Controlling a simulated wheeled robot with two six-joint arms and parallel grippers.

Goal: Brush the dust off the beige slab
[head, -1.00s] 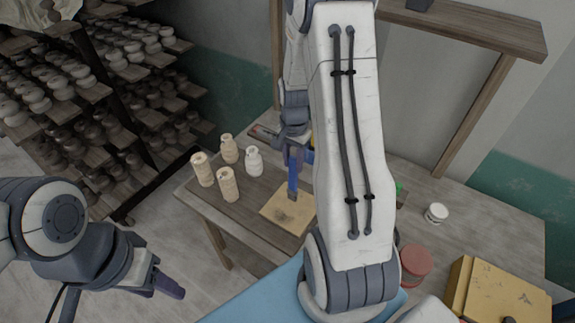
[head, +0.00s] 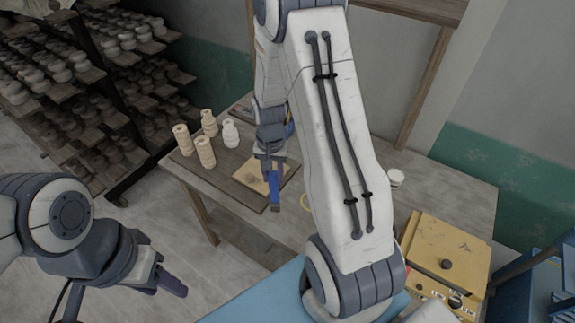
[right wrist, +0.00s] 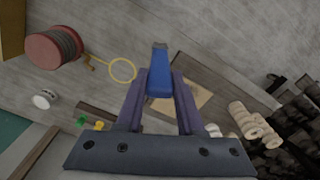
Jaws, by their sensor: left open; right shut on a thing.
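The beige slab (head: 243,171) lies on a dark board (head: 228,184) on the wooden table, with a darker dusty smudge on it. It also shows in the right wrist view (right wrist: 190,99), partly behind the brush. My right gripper (head: 271,160) is shut on a blue brush (head: 275,188), which points down with its tip by the slab's near right edge. Whether the brush touches anything cannot be told. The brush also shows between the fingers in the right wrist view (right wrist: 160,82). My left gripper (head: 172,284) is open and empty, low at the left, away from the table.
Several cream and white jars (head: 205,152) stand left of the slab. A yellow box (head: 447,245) is at the right. A red spool (right wrist: 54,47) and a yellow ring (right wrist: 122,70) lie on the table. Shelves of pottery (head: 90,90) stand at the left.

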